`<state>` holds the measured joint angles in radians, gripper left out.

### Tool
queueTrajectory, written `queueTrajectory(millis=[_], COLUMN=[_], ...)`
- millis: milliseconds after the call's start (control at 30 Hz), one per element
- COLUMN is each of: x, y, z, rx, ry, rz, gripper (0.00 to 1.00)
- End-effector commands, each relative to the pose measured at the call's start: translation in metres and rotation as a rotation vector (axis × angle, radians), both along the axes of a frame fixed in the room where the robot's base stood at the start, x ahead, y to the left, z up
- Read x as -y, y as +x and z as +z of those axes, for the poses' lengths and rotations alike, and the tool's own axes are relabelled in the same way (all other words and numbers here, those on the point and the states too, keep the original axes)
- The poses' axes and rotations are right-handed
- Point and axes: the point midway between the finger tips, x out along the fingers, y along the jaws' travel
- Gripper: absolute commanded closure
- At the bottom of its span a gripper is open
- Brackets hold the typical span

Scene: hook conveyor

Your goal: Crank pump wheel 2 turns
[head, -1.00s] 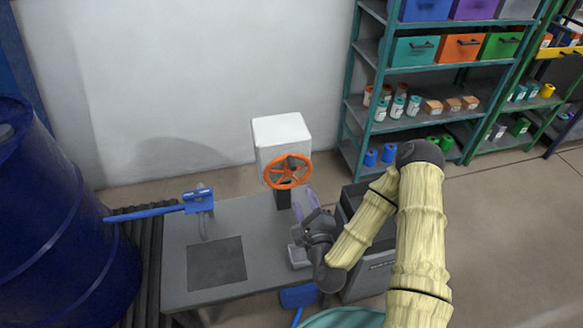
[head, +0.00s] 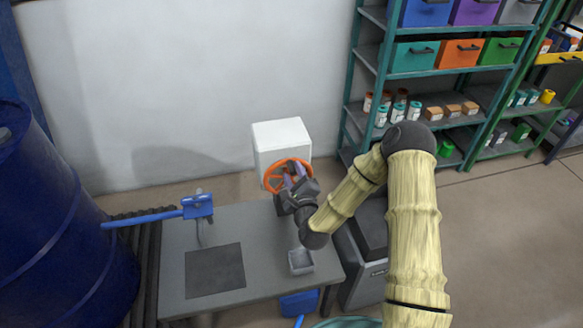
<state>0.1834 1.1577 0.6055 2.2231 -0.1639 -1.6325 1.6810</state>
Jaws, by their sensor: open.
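The pump wheel (head: 270,171) is an orange spoked handwheel on the front of a white box (head: 282,137) at the back of the grey table. My gripper (head: 289,179) is open, with its purple fingers up in front of the wheel's lower right part. The gripper and wrist hide that part of the wheel and the wheel's crank grip. Whether the fingers touch the rim or straddle something cannot be told.
The grey table (head: 179,271) carries a dark square mat (head: 215,270), a small grey tray (head: 300,262) and a blue hook device (head: 197,207) at left. A blue barrel (head: 60,220) stands left. A grey bin (head: 366,284) stands right of the table, with shelves (head: 402,77) behind.

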Motion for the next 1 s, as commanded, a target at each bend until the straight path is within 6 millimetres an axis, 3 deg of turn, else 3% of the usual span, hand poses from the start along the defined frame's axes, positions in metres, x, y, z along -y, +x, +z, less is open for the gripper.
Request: queueTrajectory(millis=[200,500,533,733,1000], x=[-0.007,-0.007,-0.007,-0.007,-0.006], y=[0.021,0.024,0.024,0.024,0.024], z=[0.0,-0.001,-0.001,-0.001,-0.001], rx=[0.0,-0.002,-0.001,-0.001,-0.001], ry=[0.001,0.001,0.001,0.0,-0.001], rz=[0.001,0.001,0.001,0.001,0.0], gripper=[0.59,0.59,0.61,1.0,1.0])
